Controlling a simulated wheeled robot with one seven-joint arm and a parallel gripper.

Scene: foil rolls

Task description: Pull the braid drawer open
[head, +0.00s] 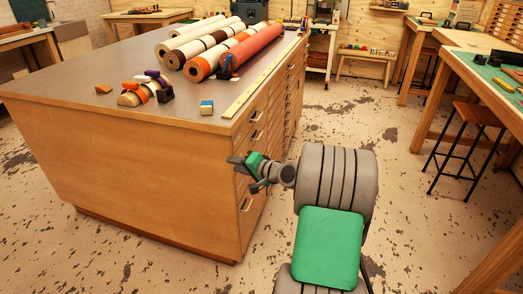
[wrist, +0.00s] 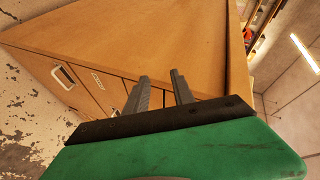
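The wooden cabinet (head: 150,165) has a column of drawers with pale metal handles on its right-hand face. One handle (head: 256,135) shows above my gripper and a lower handle (head: 246,203) below it. No label is readable, so I cannot tell which is the braid drawer. The visible drawer fronts look flush. My gripper (head: 236,161) is in front of the cabinet's near corner. In the wrist view its two fingers (wrist: 161,78) stand apart with nothing between them. A drawer handle (wrist: 64,76) and a label plate (wrist: 97,80) show left of the fingers.
The cabinet top holds several rolls (head: 235,52), a yellow ruler (head: 250,90), a small blue block (head: 207,107) and small coloured items at the left. A workbench (head: 480,75) and a stool (head: 470,125) stand right. The floor between is clear.

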